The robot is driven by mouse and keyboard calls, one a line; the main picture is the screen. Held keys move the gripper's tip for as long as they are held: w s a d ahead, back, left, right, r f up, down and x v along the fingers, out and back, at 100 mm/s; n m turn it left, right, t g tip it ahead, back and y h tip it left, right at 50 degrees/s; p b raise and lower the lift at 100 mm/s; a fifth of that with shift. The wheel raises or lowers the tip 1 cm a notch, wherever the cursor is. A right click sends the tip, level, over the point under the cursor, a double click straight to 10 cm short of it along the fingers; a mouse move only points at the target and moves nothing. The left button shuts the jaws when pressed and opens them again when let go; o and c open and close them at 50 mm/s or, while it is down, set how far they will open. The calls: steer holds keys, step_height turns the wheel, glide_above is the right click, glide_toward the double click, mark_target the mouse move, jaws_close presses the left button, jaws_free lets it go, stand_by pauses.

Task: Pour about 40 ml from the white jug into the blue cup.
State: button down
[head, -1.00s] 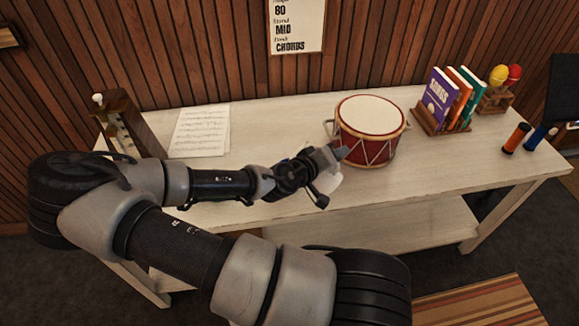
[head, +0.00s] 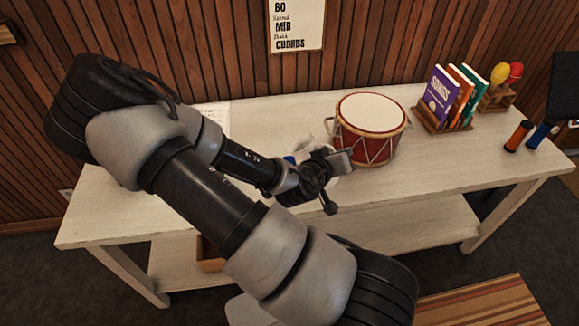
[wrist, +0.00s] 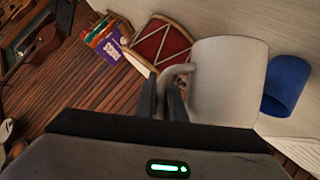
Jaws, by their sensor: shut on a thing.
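The white jug (wrist: 230,85) fills the middle of the wrist view, its handle between the fingers of my gripper (wrist: 168,95). My gripper is shut on that handle. In the head view my gripper (head: 342,160) is over the table's middle, and the jug (head: 304,146) is mostly hidden behind it. The blue cup (wrist: 288,84) is close beside the jug, at its right in the wrist view. Only a sliver of the cup (head: 289,160) shows left of my gripper in the head view. I cannot tell the jug's exact tilt or see any liquid.
A red drum (head: 369,145) stands just right of my gripper on the pale table (head: 440,172). Books in a holder (head: 452,97), maracas (head: 507,76) and two small cylinders (head: 528,136) are farther right. Sheet music (head: 214,116) lies behind my arm. The table's front right is clear.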

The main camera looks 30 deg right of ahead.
steer(key=s+f+m, duration=0.1)
steer(key=f, duration=0.1)
steer(key=d+f+m+t+y+b, duration=0.1)
steer(key=f, duration=0.2)
steer(key=s+d+f+m+t+b, duration=0.1)
steer(key=f, duration=0.2)
steer(key=shift+s+d+f, duration=0.15)
steer(key=shift+s+d, duration=0.05)
steer(key=shift+s, duration=0.1)
steer(key=shift+d+f+m+t+y+b, duration=0.15)
steer(key=shift+f+m+t+y+b, duration=0.25)
steer(key=shift+f+m+t+b, duration=0.35)
steer(key=shift+f, duration=0.15)
stand_by(0.7)
